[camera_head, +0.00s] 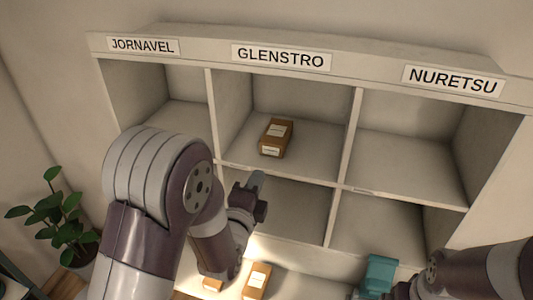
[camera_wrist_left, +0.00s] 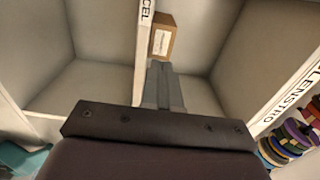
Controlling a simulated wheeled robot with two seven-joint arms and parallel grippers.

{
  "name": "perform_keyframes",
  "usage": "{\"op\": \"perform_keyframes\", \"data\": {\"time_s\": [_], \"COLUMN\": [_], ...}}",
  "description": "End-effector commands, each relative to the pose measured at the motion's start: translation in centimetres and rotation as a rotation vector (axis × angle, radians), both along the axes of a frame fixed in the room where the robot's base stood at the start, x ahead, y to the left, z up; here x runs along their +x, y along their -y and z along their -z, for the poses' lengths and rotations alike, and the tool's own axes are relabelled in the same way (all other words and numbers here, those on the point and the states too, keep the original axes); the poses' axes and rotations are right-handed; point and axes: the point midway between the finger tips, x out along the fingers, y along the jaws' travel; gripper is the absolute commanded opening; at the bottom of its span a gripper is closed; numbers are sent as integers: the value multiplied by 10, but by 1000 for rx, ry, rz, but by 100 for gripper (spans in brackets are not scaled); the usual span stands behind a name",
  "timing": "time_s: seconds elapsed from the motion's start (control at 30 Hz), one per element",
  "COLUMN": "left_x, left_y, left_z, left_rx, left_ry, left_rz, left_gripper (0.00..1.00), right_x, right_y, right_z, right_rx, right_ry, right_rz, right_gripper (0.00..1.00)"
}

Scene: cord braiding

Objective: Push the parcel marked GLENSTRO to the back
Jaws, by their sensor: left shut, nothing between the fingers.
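A brown parcel (camera_head: 275,138) with pale labels sits in the upper middle compartment under the GLENSTRO sign (camera_head: 281,57). It stands nearer the compartment's front edge than its back wall; its lettering is too small to read. The parcel also shows in the left wrist view (camera_wrist_left: 162,36), just beyond my fingertips. My left gripper (camera_head: 257,183) is shut and empty, in front of the shelf, below and left of the parcel. The fingers also show in the left wrist view (camera_wrist_left: 158,68); I see no clear contact. My right gripper (camera_head: 402,290) is low at the right, its fingers unclear.
Dividers (camera_head: 352,130) separate the compartments; those under JORNAVEL (camera_head: 143,45) and NURETSU (camera_head: 453,80) look empty where visible. Two brown parcels (camera_head: 257,281) (camera_head: 212,284) lie below the shelf. A teal object (camera_head: 380,270) stands near my right arm. A plant (camera_head: 58,222) is at left.

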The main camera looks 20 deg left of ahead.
Motion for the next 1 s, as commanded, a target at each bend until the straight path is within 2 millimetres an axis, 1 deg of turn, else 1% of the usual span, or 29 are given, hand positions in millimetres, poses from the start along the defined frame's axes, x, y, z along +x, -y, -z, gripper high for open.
{"op": "perform_keyframes", "data": {"time_s": [0.03,0.2,0.3,0.4,0.57,0.87,0.93,1.0], "left_x": [11,47,63,74,82,83,89,99], "left_y": [0,2,2,3,3,3,3,4], "left_z": [-5,-5,-5,-3,-1,0,3,4], "left_rx": [0,-1,-1,-1,-1,-1,-2,-2], "left_ry": [-2,-1,-1,-2,0,0,1,4], "left_rz": [0,1,1,1,1,1,1,1], "left_gripper": [0,0,0,0,0,0,0,0], "right_x": [0,0,0,0,0,0,0,0], "right_y": [0,0,0,0,0,0,0,0], "right_z": [-10,-24,-34,-39,-41,-40,-34,-26], "right_rx": [0,0,0,0,0,0,0,0], "right_ry": [0,0,0,0,0,0,0,0], "right_rz": [0,0,0,0,0,0,0,0], "right_gripper": [100,100,100,100,100,100,100,100]}}
